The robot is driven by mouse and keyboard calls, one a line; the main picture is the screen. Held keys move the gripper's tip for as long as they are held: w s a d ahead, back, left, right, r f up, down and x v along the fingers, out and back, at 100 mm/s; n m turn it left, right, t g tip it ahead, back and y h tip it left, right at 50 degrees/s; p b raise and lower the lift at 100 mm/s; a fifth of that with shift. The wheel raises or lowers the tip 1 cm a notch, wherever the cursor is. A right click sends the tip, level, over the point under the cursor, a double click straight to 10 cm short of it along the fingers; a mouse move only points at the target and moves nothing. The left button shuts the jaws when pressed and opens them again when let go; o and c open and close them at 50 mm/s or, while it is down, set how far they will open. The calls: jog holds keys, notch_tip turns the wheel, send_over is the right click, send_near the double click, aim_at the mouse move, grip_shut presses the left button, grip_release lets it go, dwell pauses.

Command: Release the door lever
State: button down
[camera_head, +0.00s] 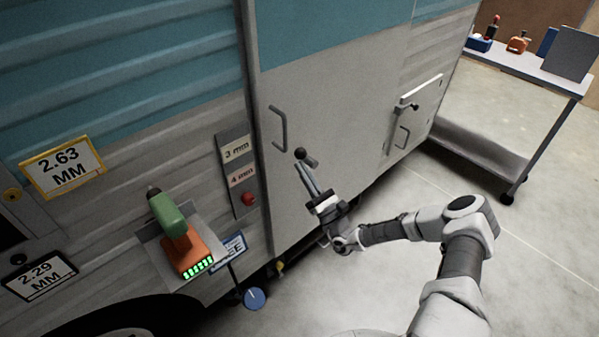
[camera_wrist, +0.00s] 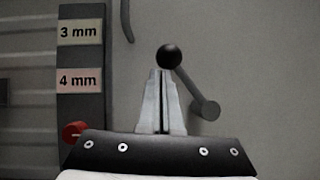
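The door lever, with a dark round knob (camera_head: 301,153), sits on the pale camper door (camera_head: 345,95) below a grey handle. In the wrist view the knob (camera_wrist: 169,56) is at the upper left end of a short grey bar (camera_wrist: 192,82), which slants down right to a round pivot (camera_wrist: 210,110). My gripper (camera_head: 306,168) points up at the lever. In the wrist view its two fingers (camera_wrist: 160,72) lie together with only a thin dark line between them. Their tips are just below the knob; I cannot tell whether they touch it. Nothing shows between the fingers.
A curved door handle (camera_head: 279,128) is above the lever. A panel with "3 mm" and "4 mm" labels and a red knob (camera_head: 249,198) is to the left. A cart (camera_head: 530,72) is at right; the floor between is clear.

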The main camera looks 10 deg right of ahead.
jog(key=shift+w+d+r, duration=0.15)
jog(key=shift+r, duration=0.45)
dwell(0.3)
